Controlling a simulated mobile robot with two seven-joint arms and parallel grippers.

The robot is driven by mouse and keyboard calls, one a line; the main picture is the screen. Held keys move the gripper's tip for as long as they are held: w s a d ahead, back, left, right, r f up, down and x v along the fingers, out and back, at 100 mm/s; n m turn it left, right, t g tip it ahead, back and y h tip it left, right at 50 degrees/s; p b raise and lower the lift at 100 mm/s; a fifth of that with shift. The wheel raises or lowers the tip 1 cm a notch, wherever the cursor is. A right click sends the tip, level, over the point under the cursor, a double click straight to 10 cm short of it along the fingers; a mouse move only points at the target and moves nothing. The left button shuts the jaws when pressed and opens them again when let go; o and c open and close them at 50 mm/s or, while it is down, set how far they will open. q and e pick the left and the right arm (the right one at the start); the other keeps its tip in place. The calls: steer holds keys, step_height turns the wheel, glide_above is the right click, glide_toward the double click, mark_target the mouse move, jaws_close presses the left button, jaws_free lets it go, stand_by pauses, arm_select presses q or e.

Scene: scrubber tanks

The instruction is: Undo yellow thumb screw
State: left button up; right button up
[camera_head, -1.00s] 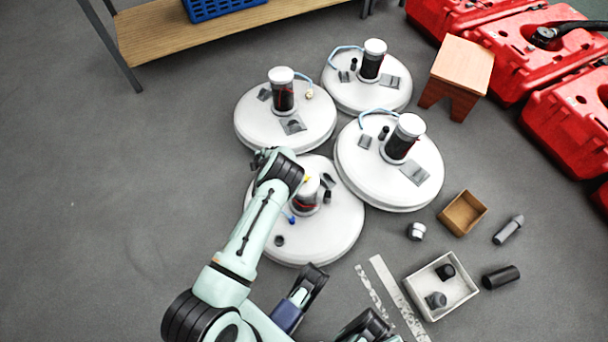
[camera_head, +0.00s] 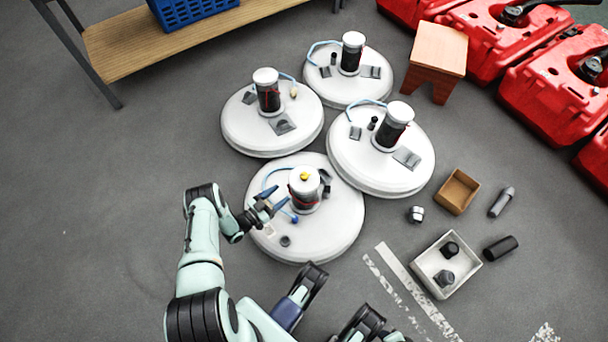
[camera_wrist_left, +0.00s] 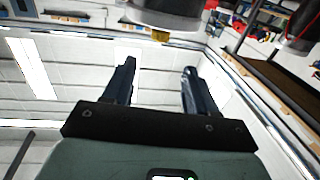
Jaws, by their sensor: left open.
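The yellow thumb screw (camera_head: 304,176) sits on top of the white-capped canister (camera_head: 304,190) on the nearest white round tank (camera_head: 335,226). In the left wrist view a small yellow piece (camera_wrist_left: 160,36) shows at a cylinder's edge, beyond the fingers. My left gripper (camera_head: 282,196) is open and empty, just left of the canister and a little lower than the screw. Its two dark blue fingers also show apart in the left wrist view (camera_wrist_left: 156,80). Dark and blue parts of mine show at the bottom of the head view; I cannot make out right gripper fingers there.
Three similar tanks stand behind, one of them at the back left (camera_head: 240,128). A grey tray (camera_head: 421,258) with dark parts, a brown box (camera_head: 458,190) and loose fittings lie right. A wooden stool (camera_head: 438,48) and red cases (camera_head: 556,90) stand farther back. Floor at left is clear.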

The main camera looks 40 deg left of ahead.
mark_target(304, 175)
arm_select(q)
steer(key=w+b, duration=0.1)
steer(key=w, duration=0.3)
steer(key=w+d+b, duration=0.1)
steer(key=w, duration=0.3)
steer(key=w+d+b, duration=0.1)
steer(key=w, duration=0.4)
steer(key=shift+b, duration=0.3)
arm_select(e)
steer(key=s+f+g, duration=0.2)
steer(key=s+f, duration=0.2)
steer(key=s, duration=0.3)
steer(key=shift+d+m+g, duration=0.3)
steer(key=shift+d, duration=0.15)
arm_select(q)
steer(key=shift+c, duration=0.3)
steer(key=c, duration=0.9)
